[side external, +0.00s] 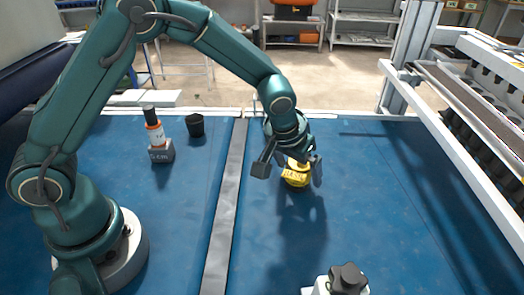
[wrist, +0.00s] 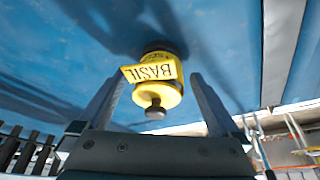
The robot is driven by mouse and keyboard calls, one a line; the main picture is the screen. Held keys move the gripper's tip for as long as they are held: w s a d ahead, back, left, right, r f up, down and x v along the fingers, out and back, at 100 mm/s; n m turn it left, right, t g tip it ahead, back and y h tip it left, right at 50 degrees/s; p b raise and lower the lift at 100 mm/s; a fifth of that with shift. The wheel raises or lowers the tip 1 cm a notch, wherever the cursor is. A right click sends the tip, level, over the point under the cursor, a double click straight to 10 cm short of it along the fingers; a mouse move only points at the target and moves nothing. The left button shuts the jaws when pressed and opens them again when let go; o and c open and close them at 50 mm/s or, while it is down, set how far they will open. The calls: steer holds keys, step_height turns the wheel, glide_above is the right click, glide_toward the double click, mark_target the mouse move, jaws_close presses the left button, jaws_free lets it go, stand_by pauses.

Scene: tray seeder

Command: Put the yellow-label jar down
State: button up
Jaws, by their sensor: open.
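The yellow-label jar (side external: 297,178) stands on the blue surface, right of the grey strip, in the side view. Its label reads BASIL in the wrist view (wrist: 155,72), where its base meets the blue surface and its knobbed top points toward me. My gripper (side external: 289,168) is open around the jar, with one finger on each side. In the wrist view the fingers (wrist: 157,78) are spread, with a visible gap between each one and the jar. The jar's upper part is partly hidden by my gripper in the side view.
An orange-label bottle (side external: 155,133) stands on a grey block (side external: 161,153) at the left, beside a black cup (side external: 195,125). A white and black object (side external: 342,281) is at the front edge. A machine frame (side external: 460,145) borders the right. The blue surface around the jar is clear.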

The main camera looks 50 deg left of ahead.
steer(key=shift+w+f, duration=0.15)
steer(key=shift+f, duration=0.3)
jaws_close()
